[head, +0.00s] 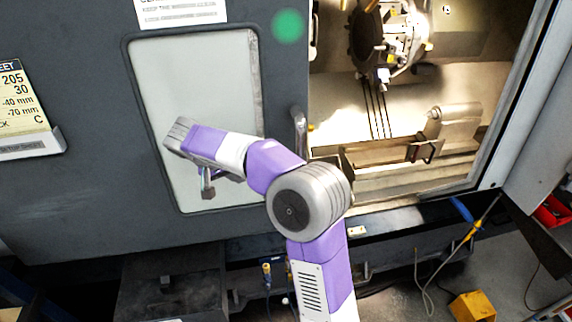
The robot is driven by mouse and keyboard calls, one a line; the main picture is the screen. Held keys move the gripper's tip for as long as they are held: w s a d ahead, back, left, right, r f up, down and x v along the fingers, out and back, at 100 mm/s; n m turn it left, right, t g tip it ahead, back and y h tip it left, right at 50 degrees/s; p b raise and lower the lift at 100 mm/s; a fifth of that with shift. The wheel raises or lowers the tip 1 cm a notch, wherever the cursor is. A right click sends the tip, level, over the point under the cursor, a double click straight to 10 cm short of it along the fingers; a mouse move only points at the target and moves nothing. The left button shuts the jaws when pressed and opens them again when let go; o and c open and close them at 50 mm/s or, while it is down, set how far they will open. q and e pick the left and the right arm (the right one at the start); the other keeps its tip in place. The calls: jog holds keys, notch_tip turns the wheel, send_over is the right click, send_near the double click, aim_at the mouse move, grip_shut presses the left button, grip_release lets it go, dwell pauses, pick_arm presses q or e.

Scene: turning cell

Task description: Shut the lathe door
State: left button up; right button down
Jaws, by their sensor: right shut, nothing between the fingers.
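The lathe door (85,150) is a dark grey panel with a pale window (190,75). It stands open on the left, and the lathe's inside shows to its right. A vertical metal handle (299,128) sits near the door's right edge; its lower end is hidden behind my arm. My right gripper (208,191) is shut and empty. It shows in front of the lower part of the window, to the left of the handle, and is not on the handle. Whether it touches the window cannot be told. My left gripper is not in view.
The chuck or turret (375,40) and a metal block (455,128) show inside the bright opening. The opening's right frame (515,100) stands clear of the door. A sheet holder (28,115) hangs at far left. A yellow box (472,306) and cables lie on the floor at lower right.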

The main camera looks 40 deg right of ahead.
jog(key=s+d+r+m+h, duration=0.1)
jog(key=s+d+r+m, duration=0.2)
jog(key=r, duration=0.5)
jog(key=s+d+f, duration=0.3)
jog(key=d+f, duration=0.5)
jog(key=d, duration=0.1)
jog(key=shift+s+g+p, duration=0.25)
jog(key=shift+g+p, duration=0.15)
